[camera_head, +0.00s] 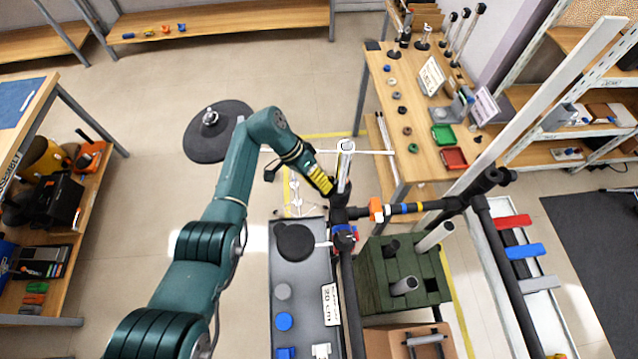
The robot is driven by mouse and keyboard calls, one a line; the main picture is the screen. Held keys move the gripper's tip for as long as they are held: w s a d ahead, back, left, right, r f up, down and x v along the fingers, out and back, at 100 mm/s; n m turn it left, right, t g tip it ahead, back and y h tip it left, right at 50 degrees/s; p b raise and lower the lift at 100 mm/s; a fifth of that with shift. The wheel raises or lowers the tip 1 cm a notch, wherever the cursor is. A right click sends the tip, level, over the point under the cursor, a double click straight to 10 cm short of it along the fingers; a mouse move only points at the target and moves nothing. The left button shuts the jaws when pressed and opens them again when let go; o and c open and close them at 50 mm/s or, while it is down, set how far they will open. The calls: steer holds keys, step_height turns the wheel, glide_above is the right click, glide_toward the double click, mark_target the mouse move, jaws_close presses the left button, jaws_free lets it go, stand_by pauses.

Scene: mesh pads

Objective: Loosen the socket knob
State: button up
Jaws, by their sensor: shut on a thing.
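A light upright tube (345,162) rises from a dark pipe joint at the corner of the black pipe frame (400,208). My gripper (338,193), dark beyond a yellow wrist section, is at the foot of this tube, on its left side. Its fingers are shut on a small dark part there, which I take to be the socket knob. The fingers and joint are dark and largely hide the knob, so I cannot make out its shape or how far it is turned.
An orange clamp (376,209) sits on the pipe just right. A red and blue fitting (344,234) is below. A grey tray (300,300) and green crate (375,280) stand in front. A wooden table (415,165) with small parts is behind right.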

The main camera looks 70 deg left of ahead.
steer(key=shift+f+n+t+h+b, duration=0.15)
steer(key=shift+n+t+h+b, duration=0.25)
steer(key=shift+n, duration=1)
steer(key=shift+d, duration=0.1)
steer(key=o, duration=1.2)
steer(key=v, duration=1.2)
